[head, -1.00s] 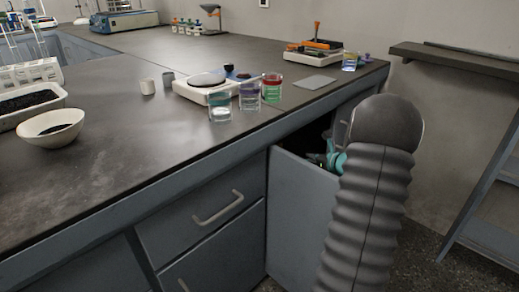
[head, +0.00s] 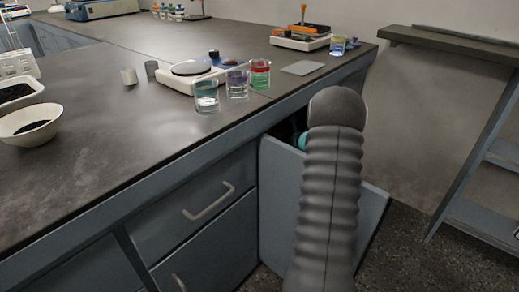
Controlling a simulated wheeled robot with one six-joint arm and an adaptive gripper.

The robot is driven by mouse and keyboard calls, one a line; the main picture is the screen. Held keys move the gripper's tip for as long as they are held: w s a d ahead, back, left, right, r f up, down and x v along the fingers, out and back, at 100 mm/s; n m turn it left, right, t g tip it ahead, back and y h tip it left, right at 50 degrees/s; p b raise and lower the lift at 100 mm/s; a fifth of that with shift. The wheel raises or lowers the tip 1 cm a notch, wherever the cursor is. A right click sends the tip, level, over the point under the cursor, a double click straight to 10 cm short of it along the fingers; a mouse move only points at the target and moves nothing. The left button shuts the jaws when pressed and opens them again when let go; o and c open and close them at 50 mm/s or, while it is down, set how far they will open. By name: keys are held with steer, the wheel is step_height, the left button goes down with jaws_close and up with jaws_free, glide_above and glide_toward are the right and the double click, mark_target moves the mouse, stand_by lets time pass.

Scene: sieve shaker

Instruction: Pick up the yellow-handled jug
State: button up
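No yellow-handled jug can be made out in the head view. My gripper (head: 303,141) is mostly hidden behind my own ribbed arm. Only a small teal part of it shows, at the dark opening of the cupboard under the bench. Its fingers cannot be seen, so I cannot tell whether it is open or holds anything. The inside of the cupboard is dark and largely covered by my arm and the open door (head: 275,205).
Glass beakers with a teal band (head: 206,98), a purple band (head: 237,86) and a red band (head: 260,75) stand near the edge of the bench (head: 120,130), beside a white hotplate (head: 190,80). A shelf unit (head: 465,150) stands at the right. Dark floor (head: 405,250) shows between.

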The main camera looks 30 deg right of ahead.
steer(key=shift+x, duration=1.85)
steer(key=shift+a+r, duration=0.1)
steer(key=shift+r, duration=0.05)
jaws_close()
steer(key=shift+r, duration=0.3)
